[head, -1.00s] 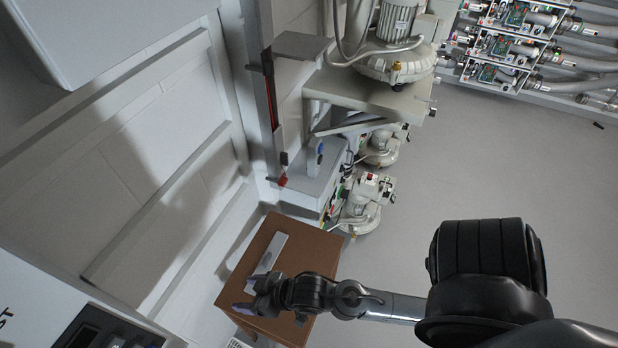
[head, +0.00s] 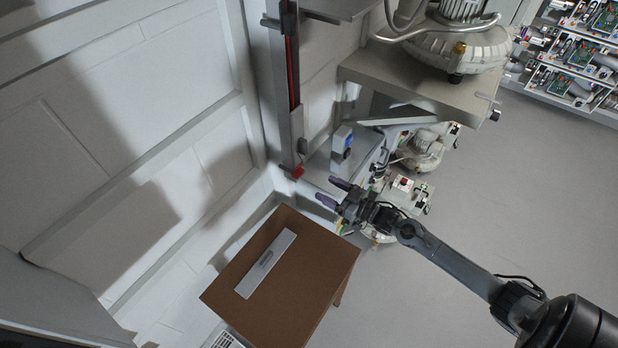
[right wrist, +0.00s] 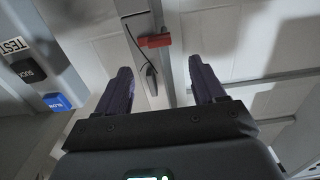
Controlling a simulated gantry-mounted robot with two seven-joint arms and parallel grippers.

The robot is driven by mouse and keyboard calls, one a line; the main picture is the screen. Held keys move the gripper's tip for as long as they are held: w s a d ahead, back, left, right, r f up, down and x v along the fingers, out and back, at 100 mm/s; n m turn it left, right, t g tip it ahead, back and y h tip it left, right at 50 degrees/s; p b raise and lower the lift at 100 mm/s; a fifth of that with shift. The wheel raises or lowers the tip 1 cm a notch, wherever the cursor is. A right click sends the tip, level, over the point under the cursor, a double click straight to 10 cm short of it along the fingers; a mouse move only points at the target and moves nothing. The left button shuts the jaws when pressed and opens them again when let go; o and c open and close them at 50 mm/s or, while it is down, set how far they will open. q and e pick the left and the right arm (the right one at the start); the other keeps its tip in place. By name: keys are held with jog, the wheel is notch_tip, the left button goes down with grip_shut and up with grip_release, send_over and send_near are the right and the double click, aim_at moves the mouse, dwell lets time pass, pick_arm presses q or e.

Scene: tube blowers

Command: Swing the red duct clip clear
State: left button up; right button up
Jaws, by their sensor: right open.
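The red duct clip (head: 298,172) is a small red piece at the lower end of a grey upright rail (head: 297,125) by the wall. In the right wrist view the red clip (right wrist: 155,41) sticks out sideways from the rail, beyond and between my fingertips. My right gripper (head: 333,191) is open and empty, a short way right of and below the clip in the head view, apart from it. Its two dark purple fingers also show in the right wrist view (right wrist: 160,75). My left gripper is not in view.
A grey box with a blue button (right wrist: 56,102) stands right of the rail in the head view. A brown table (head: 245,320) with a flat grey plate (head: 266,264) is below. A shelf (head: 400,85) carrying a blower (head: 455,48) juts out above right. Open floor lies right.

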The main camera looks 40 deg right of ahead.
aim_at(301, 174)
jog(key=x, duration=0.9)
jog(key=shift+w, duration=0.2)
jog(key=c, duration=1.1)
jog(key=shift+o, duration=0.2)
